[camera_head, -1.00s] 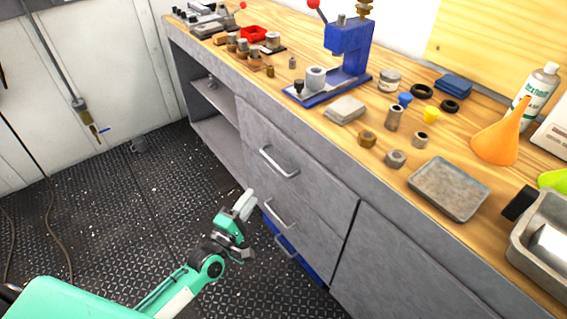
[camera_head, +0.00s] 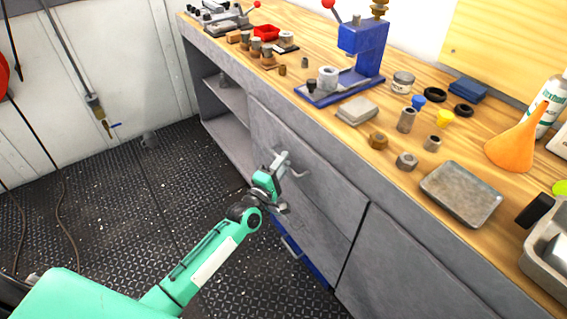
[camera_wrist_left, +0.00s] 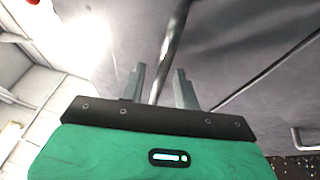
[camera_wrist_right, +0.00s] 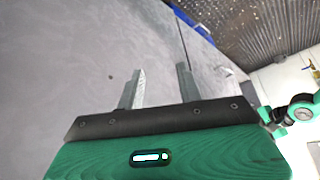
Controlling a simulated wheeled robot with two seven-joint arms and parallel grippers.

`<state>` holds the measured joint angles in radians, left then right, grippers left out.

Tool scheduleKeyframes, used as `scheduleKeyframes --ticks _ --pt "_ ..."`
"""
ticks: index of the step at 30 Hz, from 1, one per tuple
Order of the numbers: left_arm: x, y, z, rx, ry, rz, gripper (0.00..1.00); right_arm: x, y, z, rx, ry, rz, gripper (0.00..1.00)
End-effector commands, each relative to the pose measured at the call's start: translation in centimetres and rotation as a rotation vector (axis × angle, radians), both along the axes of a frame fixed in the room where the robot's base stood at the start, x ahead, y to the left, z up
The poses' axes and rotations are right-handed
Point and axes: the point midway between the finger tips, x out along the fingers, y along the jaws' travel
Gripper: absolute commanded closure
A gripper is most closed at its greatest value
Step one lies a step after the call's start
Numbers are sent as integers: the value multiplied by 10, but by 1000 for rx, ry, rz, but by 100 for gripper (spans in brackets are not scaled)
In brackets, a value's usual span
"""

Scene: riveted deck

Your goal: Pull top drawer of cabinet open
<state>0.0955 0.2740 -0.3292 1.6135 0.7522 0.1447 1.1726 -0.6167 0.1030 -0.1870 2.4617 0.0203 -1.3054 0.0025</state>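The grey top drawer (camera_head: 328,187) of the cabinet appears closed, its front flush with the cabinet face. Its metal bar handle (camera_head: 299,173) is partly hidden by my left gripper (camera_head: 281,160), which is at the handle's left part. In the left wrist view, my left gripper (camera_wrist_left: 161,86) is open, with the handle bar (camera_wrist_left: 172,40) running between its two fingers. I cannot tell whether either finger touches the bar. My right gripper (camera_wrist_right: 160,87) shows only in its own wrist view, open and empty, before a grey panel (camera_wrist_right: 60,60).
The wooden worktop (camera_head: 390,180) above the drawers holds a blue press (camera_head: 360,62), a metal tray (camera_head: 461,193) and an orange funnel (camera_head: 512,146). A lower handle (camera_head: 291,246) sits below on the cabinet. The dark floor (camera_head: 110,215) left of the cabinet is open.

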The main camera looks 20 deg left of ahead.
Motion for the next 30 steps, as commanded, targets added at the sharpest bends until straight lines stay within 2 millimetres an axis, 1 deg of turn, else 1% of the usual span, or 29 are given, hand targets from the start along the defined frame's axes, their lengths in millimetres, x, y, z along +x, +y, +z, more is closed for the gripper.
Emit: scheduleKeyframes --ticks 3,11,14,16,25,30 --pt "5 -1 1 0 0 0 68 0 1 -1 2 -2 2 64" --pt "5 -2 1 0 0 0 68 -1 1 -2 2 0 3 64" --pt "5 -1 1 0 0 0 86 -1 1 -2 1 1 3 64" --pt "5 -1 1 0 0 0 100 -1 1 -2 1 1 3 64" --pt "4 0 1 1 1 0 100 -1 1 -1 2 0 3 64" --pt "-3 6 1 4 2 0 100 -3 -1 1 -5 15 2 64"
